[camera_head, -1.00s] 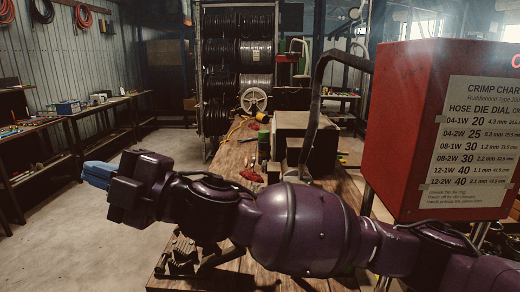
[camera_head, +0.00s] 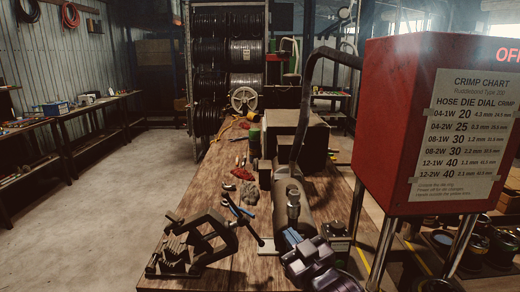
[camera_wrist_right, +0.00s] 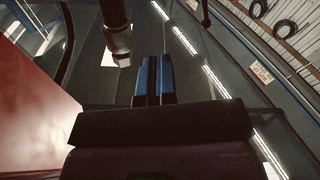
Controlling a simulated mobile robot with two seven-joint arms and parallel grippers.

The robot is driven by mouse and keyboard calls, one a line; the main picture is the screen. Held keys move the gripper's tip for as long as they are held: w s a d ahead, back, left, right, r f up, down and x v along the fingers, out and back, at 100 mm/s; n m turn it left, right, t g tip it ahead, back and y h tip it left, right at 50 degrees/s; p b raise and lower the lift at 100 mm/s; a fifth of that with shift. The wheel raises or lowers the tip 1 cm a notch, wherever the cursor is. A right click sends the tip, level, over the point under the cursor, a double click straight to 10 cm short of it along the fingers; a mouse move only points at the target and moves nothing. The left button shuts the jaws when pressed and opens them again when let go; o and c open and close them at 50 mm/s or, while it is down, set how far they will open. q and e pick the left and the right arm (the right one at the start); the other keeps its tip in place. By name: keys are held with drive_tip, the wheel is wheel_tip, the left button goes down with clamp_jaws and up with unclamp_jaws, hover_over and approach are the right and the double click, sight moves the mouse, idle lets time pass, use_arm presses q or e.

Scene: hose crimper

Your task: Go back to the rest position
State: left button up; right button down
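My right gripper (camera_head: 292,238) shows at the lower middle of the head view, with blue fingers and a purple wrist behind them. It points up and away, beside a grey cylindrical machine part (camera_head: 291,200) at the bench's right side. In the right wrist view its two blue fingers (camera_wrist_right: 153,80) lie side by side with only a thin dark line between them, and nothing is held. I cannot tell whether the gripper touches the machine part. My left gripper is in neither view.
A wooden workbench (camera_head: 215,188) carries a dark vise (camera_head: 190,245) and hand tools. A red crimper box with a crimp chart (camera_head: 458,135) stands close on the right. Hose reels (camera_head: 228,55) stand behind the bench. The floor (camera_head: 110,200) on the left is clear.

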drive_tip(key=s+d+f+m+h, duration=0.4)
drive_tip(key=d+f, duration=0.6)
drive_tip(key=f, duration=0.1)
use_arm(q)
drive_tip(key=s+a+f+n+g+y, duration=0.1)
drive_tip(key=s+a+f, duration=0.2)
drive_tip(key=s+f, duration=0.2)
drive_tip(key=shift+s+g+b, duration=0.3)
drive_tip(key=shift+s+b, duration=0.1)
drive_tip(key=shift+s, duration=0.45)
use_arm(e)
drive_tip(key=s+d+f+m+g+h, duration=0.1)
drive_tip(key=s+d+f, duration=0.4)
drive_tip(key=s+f, duration=0.5)
drive_tip(key=s+d+f+m+g+h, duration=0.2)
drive_tip(key=s+d+f+g+h, duration=0.1)
drive_tip(key=s+f, duration=0.6)
drive_tip(key=s+d+g, duration=0.1)
drive_tip(key=s+d, duration=0.1)
drive_tip(key=shift+s+d+f+g+h, duration=0.25)
drive_tip(key=shift+d+f+g+h, duration=0.1)
drive_tip(key=shift+f+g+h, duration=0.05)
